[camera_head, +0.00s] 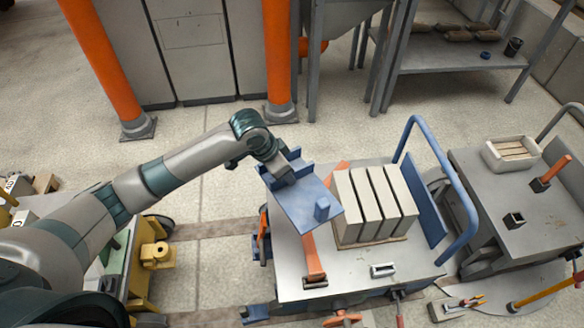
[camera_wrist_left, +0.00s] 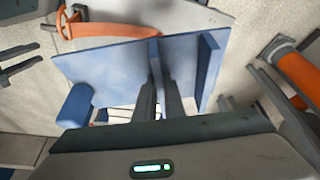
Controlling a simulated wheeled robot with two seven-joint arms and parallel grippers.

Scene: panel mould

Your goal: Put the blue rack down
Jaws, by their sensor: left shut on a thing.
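The blue rack (camera_head: 299,208) is a flat blue plate with upright ribs at one end and a short blue cylinder near the other. My left gripper (camera_head: 287,177) is shut on one of its ribs. In the left wrist view, the two dark fingers (camera_wrist_left: 160,88) pinch that rib, with the rack's plate (camera_wrist_left: 105,72) spread around them. The rack is over the left part of the grey cart top (camera_head: 350,275), beside the grey panels. I cannot tell whether it touches the cart. My right gripper is not in view.
Several upright grey panels (camera_head: 375,205) stand on the cart. A blue rail (camera_head: 440,160) bounds the right side. The cart's front strip is mostly clear.

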